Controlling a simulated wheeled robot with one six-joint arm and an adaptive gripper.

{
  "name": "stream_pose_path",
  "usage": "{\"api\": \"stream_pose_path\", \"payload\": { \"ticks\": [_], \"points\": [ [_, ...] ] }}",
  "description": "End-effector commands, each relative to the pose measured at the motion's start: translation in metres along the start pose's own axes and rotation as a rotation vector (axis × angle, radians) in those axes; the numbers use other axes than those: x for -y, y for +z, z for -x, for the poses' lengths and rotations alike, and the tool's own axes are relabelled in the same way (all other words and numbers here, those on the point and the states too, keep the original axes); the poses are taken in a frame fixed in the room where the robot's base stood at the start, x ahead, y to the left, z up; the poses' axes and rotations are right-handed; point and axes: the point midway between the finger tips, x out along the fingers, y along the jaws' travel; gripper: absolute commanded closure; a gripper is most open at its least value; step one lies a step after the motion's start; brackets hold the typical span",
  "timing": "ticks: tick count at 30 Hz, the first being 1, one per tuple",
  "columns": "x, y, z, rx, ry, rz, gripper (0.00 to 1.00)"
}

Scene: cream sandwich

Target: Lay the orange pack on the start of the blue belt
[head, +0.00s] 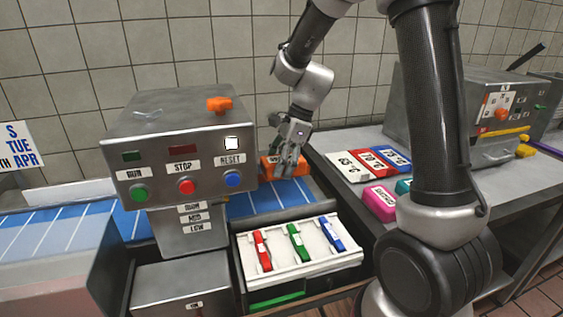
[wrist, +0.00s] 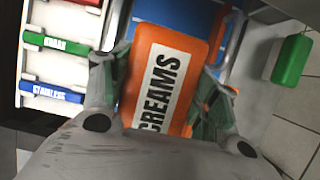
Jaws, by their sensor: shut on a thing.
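The orange pack (wrist: 190,52) carries a white label reading "CREAMS" in the wrist view. My gripper (wrist: 165,90) is shut on it, with a finger on each long side. In the head view the pack (head: 268,168) shows partly behind my gripper (head: 285,168), at the right end of the blue belt (head: 265,202). The belt also shows beyond the pack in the wrist view. I cannot tell whether the pack touches the belt or is held just above it.
A grey control box (head: 180,130) with buttons stands over the belt on the left. A white tray (head: 290,277) with red, green and blue tools lies in front. A side table (head: 345,140) on the right bears number cards (head: 370,162) and a pink block (head: 380,203).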

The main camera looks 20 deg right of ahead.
Motion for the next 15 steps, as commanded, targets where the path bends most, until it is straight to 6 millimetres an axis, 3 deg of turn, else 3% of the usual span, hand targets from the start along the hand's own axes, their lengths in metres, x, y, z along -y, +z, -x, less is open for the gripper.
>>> {"api": "stream_pose_path", "payload": {
  "ticks": [15],
  "points": [
    [0.000,-0.019,-0.045,0.000,0.003,-0.001,0.65]
  ]
}}
